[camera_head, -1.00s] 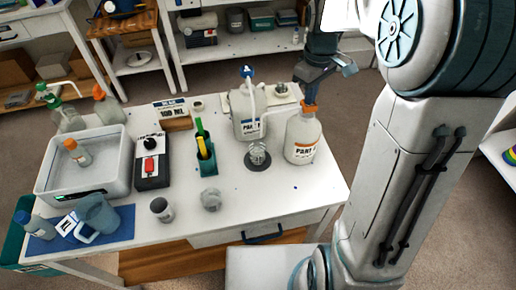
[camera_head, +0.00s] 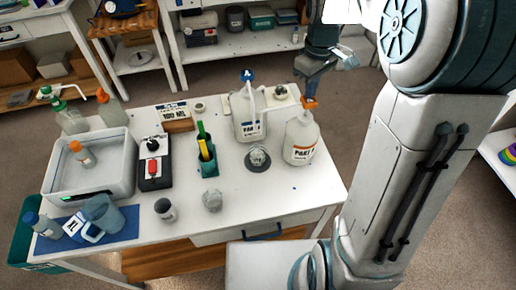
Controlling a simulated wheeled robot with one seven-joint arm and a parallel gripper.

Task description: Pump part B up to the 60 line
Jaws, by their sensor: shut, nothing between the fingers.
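The white jug with a blue pump top (camera_head: 249,118) stands at the back of the table; its label is only partly readable. The white jug with an orange pump top (camera_head: 300,140) stands to its right, with a "PART" label whose letter I cannot make out. A small clear cup (camera_head: 257,155) sits on a dark round base in front of both jugs; its lines and fill level are too small to read. My gripper (camera_head: 308,92) is shut and empty, pointing down just above the orange pump top; I cannot tell whether they touch.
A "100 ML" sign block (camera_head: 177,120), a green holder with sticks (camera_head: 208,166), a black-and-red device (camera_head: 154,165) and a white tub (camera_head: 88,182) stand to the left. Small jars (camera_head: 212,200) are in front. The front right of the tabletop is clear.

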